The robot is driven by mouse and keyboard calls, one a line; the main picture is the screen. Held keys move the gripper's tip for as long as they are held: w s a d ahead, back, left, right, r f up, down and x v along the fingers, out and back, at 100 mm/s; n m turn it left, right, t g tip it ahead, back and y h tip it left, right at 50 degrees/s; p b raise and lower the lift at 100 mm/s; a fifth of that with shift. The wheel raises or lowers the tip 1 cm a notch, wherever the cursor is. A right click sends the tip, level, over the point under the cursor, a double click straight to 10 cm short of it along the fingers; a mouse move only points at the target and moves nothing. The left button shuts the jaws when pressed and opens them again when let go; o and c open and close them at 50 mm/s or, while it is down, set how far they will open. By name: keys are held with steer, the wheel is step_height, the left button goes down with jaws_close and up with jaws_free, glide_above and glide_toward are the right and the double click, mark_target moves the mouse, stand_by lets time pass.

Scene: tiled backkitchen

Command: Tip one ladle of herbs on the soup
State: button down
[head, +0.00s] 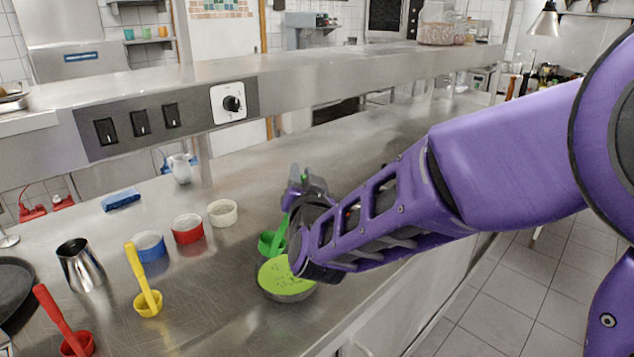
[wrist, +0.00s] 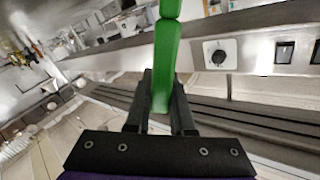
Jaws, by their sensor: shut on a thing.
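My gripper (wrist: 160,100) is shut on the handle of a green ladle (wrist: 166,55). In the head view the green ladle (head: 272,244) hangs with its cup low, just behind the soup bowl's far rim; I cannot tell whether it touches anything. My wrist partly hides the gripper there. The bowl of bright green soup (head: 283,275) stands on the steel counter, its right side covered by my arm. Small dark specks lie on the soup. A white ramekin (head: 222,213), a red ramekin (head: 187,229) and a blue ramekin (head: 148,246) stand in a row; their contents are unclear.
A yellow ladle (head: 148,290) and a red ladle (head: 76,342) stand on the counter at the left. A metal jug (head: 80,265), a dark pan (head: 12,288) and a blue sponge (head: 121,200) are also there. A raised steel shelf (head: 320,85) runs behind.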

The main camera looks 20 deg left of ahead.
steer(key=s+a+r+n, duration=0.3)
steer(key=a+r+n, duration=0.1)
steer(key=a, duration=0.2)
steer(key=shift+s+a+r+n, duration=0.15)
steer(key=shift+a+r+n, duration=0.05)
steer(key=shift+a+n, duration=0.2)
steer(key=shift+d, duration=0.1)
